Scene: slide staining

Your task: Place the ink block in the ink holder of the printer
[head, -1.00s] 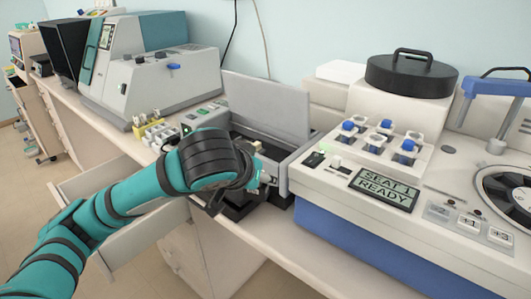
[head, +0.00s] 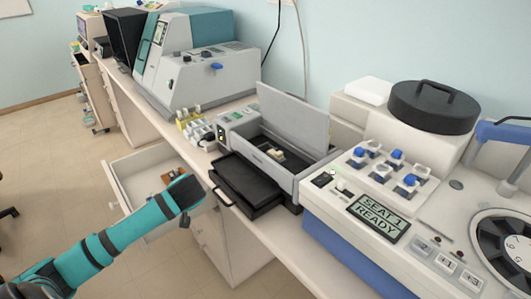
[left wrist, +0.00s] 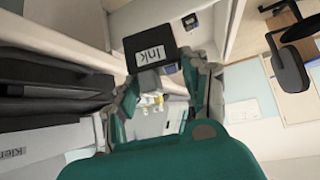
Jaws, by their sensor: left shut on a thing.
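The ink block (left wrist: 152,46) is black with a white "Ink" label and shows at the fingertips of my left gripper (left wrist: 160,80) in the left wrist view. That gripper is shut on it. In the head view my left gripper (head: 189,192) is above the open drawer, left of the printer, and the block cannot be made out clearly there. The printer (head: 306,188) is a grey box with its lid raised and a black tray (head: 243,188) in front. A small cream part (head: 276,154) shows inside its dark interior; I cannot tell whether it is the ink holder.
A rack of small bottles (head: 190,124) and a large grey-teal machine (head: 200,82) stand behind the printer. A machine reading "SEAT 1 READY" (head: 379,216) stands to its right.

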